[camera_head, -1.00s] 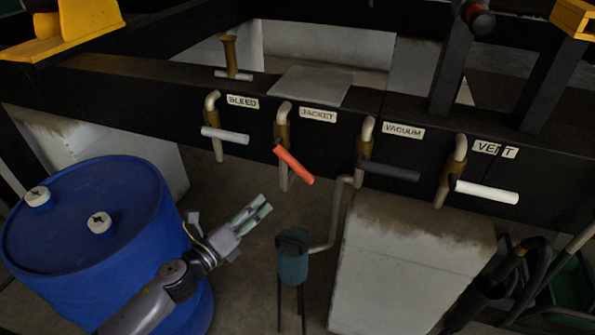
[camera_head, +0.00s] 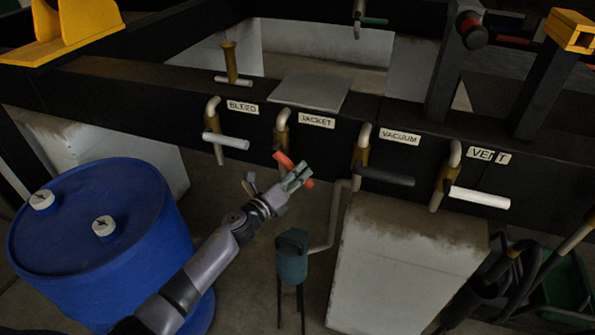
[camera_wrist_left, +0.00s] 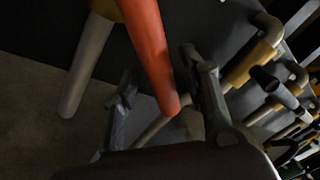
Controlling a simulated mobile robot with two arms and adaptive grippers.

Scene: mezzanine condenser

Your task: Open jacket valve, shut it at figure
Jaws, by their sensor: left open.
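The jacket valve (camera_head: 282,135) hangs below its JACKET label (camera_head: 302,119) on the dark beam. Its red-orange handle (camera_head: 280,157) slopes down to the right and is partly hidden by my left gripper (camera_head: 298,176). In the left wrist view the handle (camera_wrist_left: 149,45) reaches down with its end between the two fingers of my left gripper (camera_wrist_left: 160,100). The fingers are spread on either side of it; I cannot tell whether either one touches it. My right gripper is not in view.
The bleed valve's white handle (camera_head: 226,141) is on the left. The vacuum valve's black handle (camera_head: 386,176) and the vent valve's white handle (camera_head: 479,197) are on the right. A blue drum (camera_head: 95,225) stands beside my left arm. A small grey-blue pot (camera_head: 291,257) stands below the handle.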

